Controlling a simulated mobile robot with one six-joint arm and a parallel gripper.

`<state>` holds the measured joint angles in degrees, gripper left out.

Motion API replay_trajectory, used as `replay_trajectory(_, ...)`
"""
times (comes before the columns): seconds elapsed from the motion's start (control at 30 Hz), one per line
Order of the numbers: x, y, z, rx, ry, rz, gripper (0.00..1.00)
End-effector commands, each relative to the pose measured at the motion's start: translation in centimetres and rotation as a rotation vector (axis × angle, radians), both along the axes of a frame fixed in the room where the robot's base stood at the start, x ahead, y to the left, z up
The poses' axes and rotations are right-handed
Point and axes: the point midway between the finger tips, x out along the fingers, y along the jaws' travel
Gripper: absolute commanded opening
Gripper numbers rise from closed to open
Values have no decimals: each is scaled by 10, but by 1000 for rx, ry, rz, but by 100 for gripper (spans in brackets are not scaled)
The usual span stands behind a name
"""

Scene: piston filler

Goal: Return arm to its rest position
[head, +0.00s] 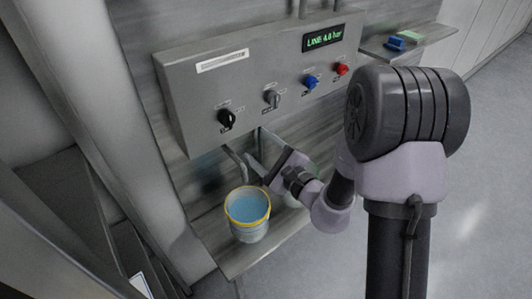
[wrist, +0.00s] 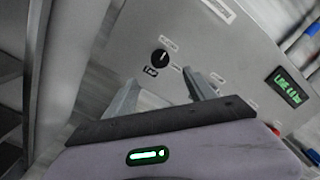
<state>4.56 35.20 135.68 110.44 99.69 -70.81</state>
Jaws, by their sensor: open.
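My gripper (head: 258,167) is in front of the grey control panel (head: 190,90), below its knobs and just above and behind the bucket in the head view. In the wrist view my gripper (wrist: 165,88) shows two grey fingers spread apart with nothing between them. The panel face and a black knob (wrist: 159,58) lie beyond the fingers. My arm is reached out toward the panel and hides part of the shelf and the wall behind it.
A bucket (head: 250,232) with a yellow rim and blue contents stands on a low shelf (head: 237,262) under the panel. Black (head: 227,118), grey, blue and red knobs stick out from the panel. A side ledge (head: 380,48) holds a blue item. Open floor (head: 490,190) lies right.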

Motion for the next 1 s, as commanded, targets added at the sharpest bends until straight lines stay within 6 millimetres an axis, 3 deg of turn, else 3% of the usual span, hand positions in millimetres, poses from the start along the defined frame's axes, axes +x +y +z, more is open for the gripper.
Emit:
replay_trajectory(0.13,-19,-14,-1,0,0,-1,64)
replay_trajectory(0.33,-25,-16,0,0,-1,1,64)
replay_trajectory(0.63,-24,-16,0,0,-1,2,64)
replay_trajectory(0.73,-35,1,12,-5,-12,80,64)
replay_trajectory(0.77,-44,13,20,-13,-18,139,64)
replay_trajectory(0.83,-83,50,40,-65,-29,344,64)
replay_trajectory(0.87,-109,67,47,-112,-27,453,64)
replay_trajectory(0.9,-149,84,49,-208,-19,598,64)
replay_trajectory(0.97,-211,91,36,-426,6,788,64)
replay_trajectory(1.0,-245,82,21,-600,27,868,64)
